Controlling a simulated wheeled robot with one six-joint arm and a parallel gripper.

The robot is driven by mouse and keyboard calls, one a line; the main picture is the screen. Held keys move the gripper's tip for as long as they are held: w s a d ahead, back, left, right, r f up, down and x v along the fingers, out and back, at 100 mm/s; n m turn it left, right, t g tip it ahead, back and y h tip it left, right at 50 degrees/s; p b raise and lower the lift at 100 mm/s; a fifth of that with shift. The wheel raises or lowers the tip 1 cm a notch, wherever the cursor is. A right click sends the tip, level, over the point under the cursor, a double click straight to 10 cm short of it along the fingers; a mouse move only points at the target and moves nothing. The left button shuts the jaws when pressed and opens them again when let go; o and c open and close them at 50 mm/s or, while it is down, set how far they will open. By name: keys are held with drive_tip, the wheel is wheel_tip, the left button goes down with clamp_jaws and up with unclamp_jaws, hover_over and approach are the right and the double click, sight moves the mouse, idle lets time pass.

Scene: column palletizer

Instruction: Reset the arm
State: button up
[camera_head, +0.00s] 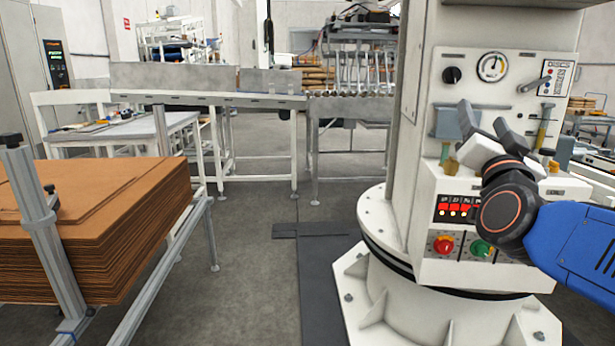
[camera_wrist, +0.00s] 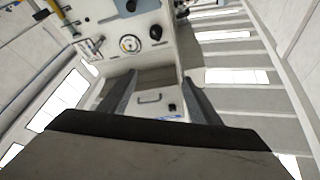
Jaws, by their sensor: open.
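My gripper (camera_head: 481,118) is on the right in the head view, in front of the white control column. Its two grey fingers stand apart and point up and to the left. In the wrist view my gripper (camera_wrist: 157,88) shows both dark fingers spread, with nothing between them. My blue arm comes in from the right edge of the head view. The control column (camera_head: 418,110) carries a round gauge (camera_head: 492,67), a black knob, a lever, a red knob (camera_head: 443,245) and a green knob (camera_head: 481,248). The gripper hides part of this panel.
A stack of brown cardboard sheets (camera_head: 110,225) lies on a metal frame (camera_head: 165,290) at the left. A white worktable (camera_head: 150,127) and a conveyor (camera_head: 225,98) stand behind. The grey floor (camera_head: 245,260) between stack and column is mostly clear. The column's bolted round base (camera_head: 440,310) juts forward.

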drive_tip(key=s+a+f+n+g+y, duration=0.1)
drive_tip(key=a+f+n+g+y, duration=0.15)
drive_tip(key=f, duration=0.55)
drive_tip(key=s+a+f+n+g+y, duration=0.2)
drive_tip(key=f+g, duration=0.1)
drive_tip(key=f, duration=0.4)
drive_tip(key=s+a+f+n+g+y, duration=0.1)
drive_tip(key=a+f+n+g+y, duration=0.15)
drive_tip(key=f, duration=0.55)
drive_tip(key=s+d+f+g+h, duration=0.1)
drive_tip(key=s+d+f+g, duration=0.1)
drive_tip(key=s+f+g, duration=0.7)
drive_tip(key=s+f, duration=0.6)
drive_tip(key=s, duration=0.1)
drive_tip(key=shift+d+n, duration=0.2)
drive_tip(key=shift+n, duration=0.2)
